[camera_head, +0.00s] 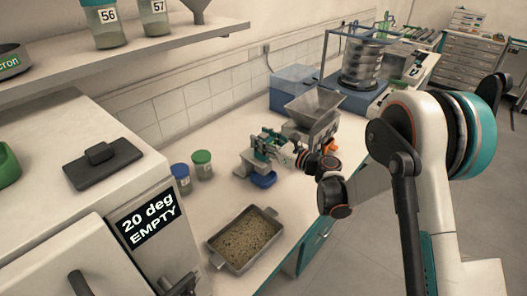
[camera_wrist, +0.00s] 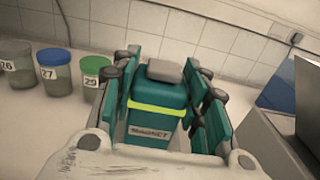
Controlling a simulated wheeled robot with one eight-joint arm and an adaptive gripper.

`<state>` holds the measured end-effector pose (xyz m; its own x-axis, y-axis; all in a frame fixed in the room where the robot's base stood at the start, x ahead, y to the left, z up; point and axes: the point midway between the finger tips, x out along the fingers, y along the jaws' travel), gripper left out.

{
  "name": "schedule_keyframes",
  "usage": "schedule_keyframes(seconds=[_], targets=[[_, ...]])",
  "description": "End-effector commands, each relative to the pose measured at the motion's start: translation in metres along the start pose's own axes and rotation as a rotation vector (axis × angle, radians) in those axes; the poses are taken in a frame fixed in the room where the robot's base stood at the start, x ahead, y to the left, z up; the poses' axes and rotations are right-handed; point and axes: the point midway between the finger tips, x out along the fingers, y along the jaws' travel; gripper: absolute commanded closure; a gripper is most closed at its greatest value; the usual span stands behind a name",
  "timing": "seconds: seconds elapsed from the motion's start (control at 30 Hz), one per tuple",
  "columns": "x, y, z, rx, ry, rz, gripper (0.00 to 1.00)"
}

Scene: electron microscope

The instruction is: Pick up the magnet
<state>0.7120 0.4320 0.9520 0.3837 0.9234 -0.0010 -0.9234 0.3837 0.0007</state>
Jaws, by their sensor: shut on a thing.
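The magnet (camera_wrist: 158,112) is a teal block with a yellow-green stripe, a grey top piece and a "MAGNET" label. It fills the space between the fingers of my gripper (camera_wrist: 163,78) in the wrist view. The teal finger pads lie along its left and right sides, and my gripper is shut on it. In the head view my gripper (camera_head: 262,147) is over the white counter, beside the grey hopper machine. There the magnet cannot be made out clearly among the fingers. Whether its underside touches the counter is hidden.
Jars with a blue lid (camera_head: 181,178) and a green lid (camera_head: 202,163) stand left of my gripper. A blue dish (camera_head: 263,179) is just below it. A metal tray (camera_head: 217,258) of granular material lies nearer. The hopper machine (camera_head: 314,107) is close on the right.

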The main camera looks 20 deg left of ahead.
Motion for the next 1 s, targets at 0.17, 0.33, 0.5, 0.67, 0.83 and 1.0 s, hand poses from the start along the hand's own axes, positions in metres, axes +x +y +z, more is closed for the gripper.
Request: schedule_keyframes(seconds=[0.17,0.33,0.5,0.67,0.83,1.0], targets=[[0.0,0.0,0.002,0.0,0.0,0.0,1.0],[0.0,0.0,0.009,0.0,-0.001,0.002,1.0],[-0.027,-0.001,0.008,0.0,-0.001,-0.001,1.0],[-0.058,-0.001,0.008,0.0,-0.001,-0.002,1.0],[-0.094,-0.001,0.008,0.0,-0.001,-0.002,1.0],[-0.132,-0.001,0.008,0.0,-0.001,-0.001,1.0]])
